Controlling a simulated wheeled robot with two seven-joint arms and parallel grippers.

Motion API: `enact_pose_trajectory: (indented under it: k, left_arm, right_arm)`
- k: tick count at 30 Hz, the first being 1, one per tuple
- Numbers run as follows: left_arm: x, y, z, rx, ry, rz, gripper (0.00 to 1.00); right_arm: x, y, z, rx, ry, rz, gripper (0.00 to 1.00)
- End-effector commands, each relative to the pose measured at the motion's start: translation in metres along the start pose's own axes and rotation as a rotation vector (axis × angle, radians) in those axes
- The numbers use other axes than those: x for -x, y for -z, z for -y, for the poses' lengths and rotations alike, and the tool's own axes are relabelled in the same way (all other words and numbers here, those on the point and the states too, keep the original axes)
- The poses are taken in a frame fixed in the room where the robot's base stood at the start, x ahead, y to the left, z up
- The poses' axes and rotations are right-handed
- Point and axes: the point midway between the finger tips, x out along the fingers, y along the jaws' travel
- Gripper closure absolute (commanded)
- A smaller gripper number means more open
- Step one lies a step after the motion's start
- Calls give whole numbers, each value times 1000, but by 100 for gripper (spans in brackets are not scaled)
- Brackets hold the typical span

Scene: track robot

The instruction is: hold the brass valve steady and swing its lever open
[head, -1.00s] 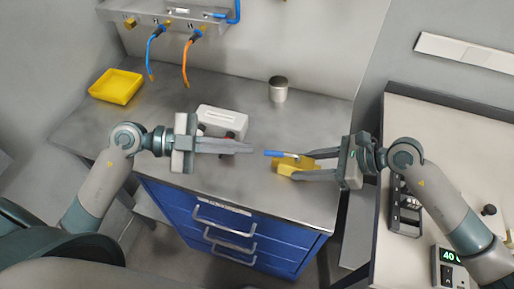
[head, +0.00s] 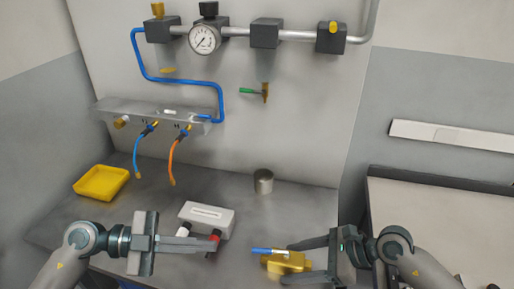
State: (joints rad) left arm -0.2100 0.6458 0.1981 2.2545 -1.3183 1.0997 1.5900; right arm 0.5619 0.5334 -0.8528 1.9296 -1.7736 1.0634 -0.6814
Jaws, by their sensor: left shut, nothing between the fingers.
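The brass valve (head: 292,265) sits low on the grey bench in the head view. Its blue lever (head: 266,251) lies across its top and points left. My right gripper (head: 290,262) has one finger along the far side of the valve body and one along the near side, closed on it. Part of the body is hidden by the fingers. My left gripper (head: 218,244) is shut and empty, to the left of the valve and apart from the lever. Its fingertips overlap the red knob of the white box in the picture.
A white box (head: 207,217) stands behind my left fingers. A metal cup (head: 263,181) stands at the back of the bench, a yellow tray (head: 101,183) at left. Blue and orange hoses (head: 173,163) hang from a wall shelf. A gauge (head: 204,39) sits on the wall pipe.

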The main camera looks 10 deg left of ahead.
Motion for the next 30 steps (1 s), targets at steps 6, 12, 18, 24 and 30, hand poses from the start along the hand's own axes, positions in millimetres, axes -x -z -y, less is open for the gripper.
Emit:
enact_pose_trajectory:
  k: [6, 12, 18, 24, 30]
  left_arm:
    - [0, 0, 0, 0, 0, 0, 100]
    - [0, 0, 0, 0, 0, 0, 100]
    - [0, 0, 0, 0, 0, 0, 100]
    - [0, 0, 0, 0, 0, 0, 100]
    - [0, 0, 0, 0, 0, 0, 100]
  right_arm:
    - [1, -2, 1, 2, 2, 3, 41]
    - [7, -2, 1, 3, 3, 3, 41]
    - [29, -1, 2, 3, 4, 1, 41]
    - [64, -1, 2, 3, 4, 0, 41]
    - [97, 0, 2, 2, 3, -1, 41]
